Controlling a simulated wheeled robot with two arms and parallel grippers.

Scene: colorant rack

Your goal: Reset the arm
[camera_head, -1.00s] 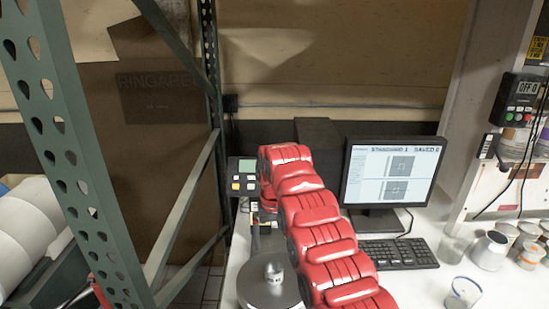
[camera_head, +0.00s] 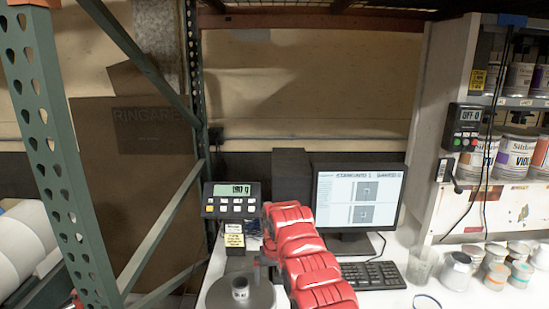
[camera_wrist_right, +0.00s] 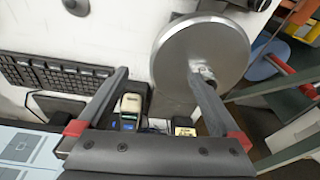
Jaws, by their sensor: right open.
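My right arm, red, reaches in from the bottom of the head view, with part of my right gripper (camera_head: 263,265) showing beside the scale's round metal plate (camera_head: 212,296). In the right wrist view my right gripper (camera_wrist_right: 158,76) has its two fingers wide apart and nothing between them. A small metal cup (camera_head: 240,289) stands on the plate. In the wrist view the cup (camera_wrist_right: 204,73) shows close by the tip of the right-hand finger; I cannot tell whether they touch. My left gripper is not in view.
A scale display (camera_head: 233,199) stands behind the plate. A monitor (camera_head: 359,203) and keyboard (camera_head: 375,275) are to the right of my arm. Several cans (camera_head: 495,275) stand on the white counter at right, below shelves of paint cans (camera_head: 514,155). A green rack post (camera_head: 55,160) is at left.

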